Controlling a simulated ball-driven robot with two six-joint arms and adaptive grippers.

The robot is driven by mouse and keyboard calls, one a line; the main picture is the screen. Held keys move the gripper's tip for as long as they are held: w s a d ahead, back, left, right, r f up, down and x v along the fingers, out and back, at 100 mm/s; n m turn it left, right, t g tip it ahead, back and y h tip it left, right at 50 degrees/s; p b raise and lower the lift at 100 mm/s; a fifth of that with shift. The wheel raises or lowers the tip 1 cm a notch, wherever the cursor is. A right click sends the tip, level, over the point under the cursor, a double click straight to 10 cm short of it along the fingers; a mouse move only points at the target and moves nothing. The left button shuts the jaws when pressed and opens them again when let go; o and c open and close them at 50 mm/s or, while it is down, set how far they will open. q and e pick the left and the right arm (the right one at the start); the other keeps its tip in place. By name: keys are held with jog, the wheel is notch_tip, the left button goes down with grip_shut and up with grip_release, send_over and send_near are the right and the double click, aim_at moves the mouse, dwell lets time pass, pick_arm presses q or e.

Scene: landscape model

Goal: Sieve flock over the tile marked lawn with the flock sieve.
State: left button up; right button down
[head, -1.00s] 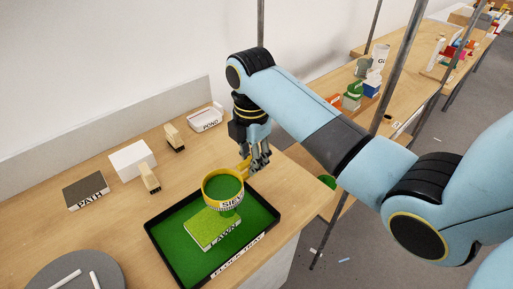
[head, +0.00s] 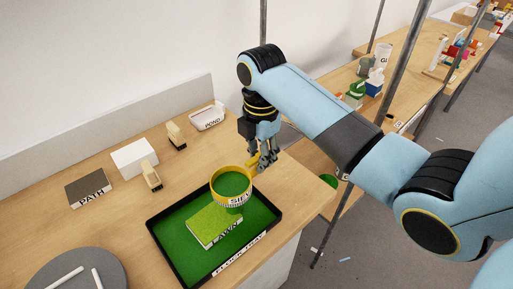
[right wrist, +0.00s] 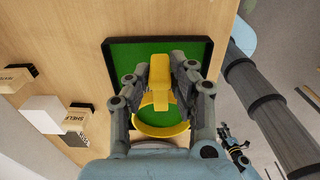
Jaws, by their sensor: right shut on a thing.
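The flock sieve (head: 232,187) is a yellow-rimmed round sieve with green flock inside and a "SIEVE" label. My right gripper (head: 264,166) is shut on its yellow handle, which shows between the fingers in the right wrist view (right wrist: 158,82). The sieve is held above the flock tray, over the tile's upper right part. The lawn tile (head: 212,226) is light green, labelled "LAWN", and lies in the black-rimmed flock tray (head: 168,262) with a dark green floor. A green patch shows just under the sieve.
A path tile (head: 88,186), a white block (head: 134,157), two wooden blocks (head: 151,176) and a pond tray (head: 208,116) stand behind and left. A grey disc (head: 75,272) with white sticks lies front left. Bare table lies between.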

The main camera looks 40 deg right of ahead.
jog(key=w+a, duration=0.2)
jog(key=a, duration=0.2)
jog(key=shift+s+d, duration=0.35)
jog(key=shift+d, duration=0.35)
jog(key=shift+s+d, duration=0.35)
jog(key=shift+d, duration=0.4)
jog(key=shift+s+d, duration=0.35)
jog(key=shift+d, duration=0.35)
jog(key=shift+a, duration=0.1)
jog(key=shift+w+a+r, duration=0.1)
jog(key=a+r, duration=0.2)
jog(key=r, duration=0.1)
jog(key=shift+w, duration=0.4)
jog(key=shift+s+f, duration=0.1)
jog(key=shift+s, duration=0.05)
